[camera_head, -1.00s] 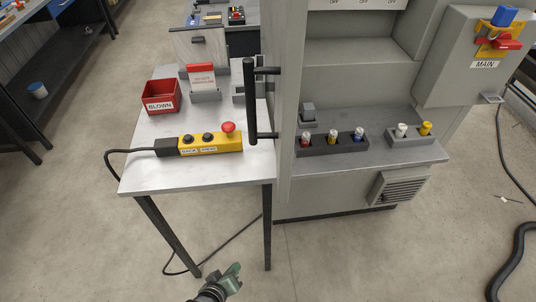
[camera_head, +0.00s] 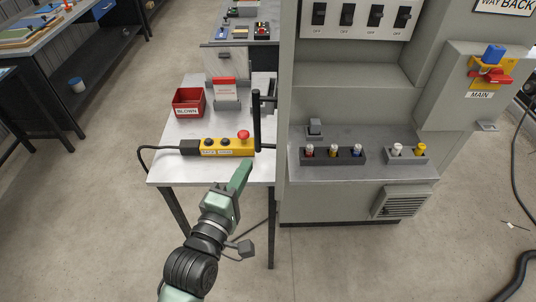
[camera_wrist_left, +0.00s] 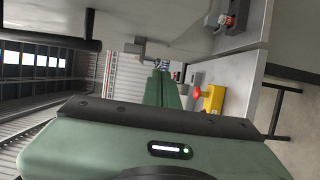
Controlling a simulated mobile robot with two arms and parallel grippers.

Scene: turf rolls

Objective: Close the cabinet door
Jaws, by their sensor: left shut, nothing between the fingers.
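The grey cabinet (camera_head: 350,75) stands at the centre right with its front open, showing switches and fuses inside. Its door (camera_head: 287,60) is swung out toward me and shows nearly edge-on at the cabinet's left. A black vertical bar handle (camera_head: 257,122) sits on the door's left face, above the side table. My left gripper (camera_head: 246,166) has green fingers pressed together, empty. In the head view it is just below the handle's lower end, by the table's front edge; contact cannot be told. Its fingers also show in the left wrist view (camera_wrist_left: 162,78). My right gripper is not in view.
The side table (camera_head: 168,160) holds a yellow button box (camera_head: 228,148) with a red button, close to the left gripper, and a red bin (camera_head: 188,102). A fuse shelf (camera_head: 400,172) juts from the cabinet. Open floor lies in front.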

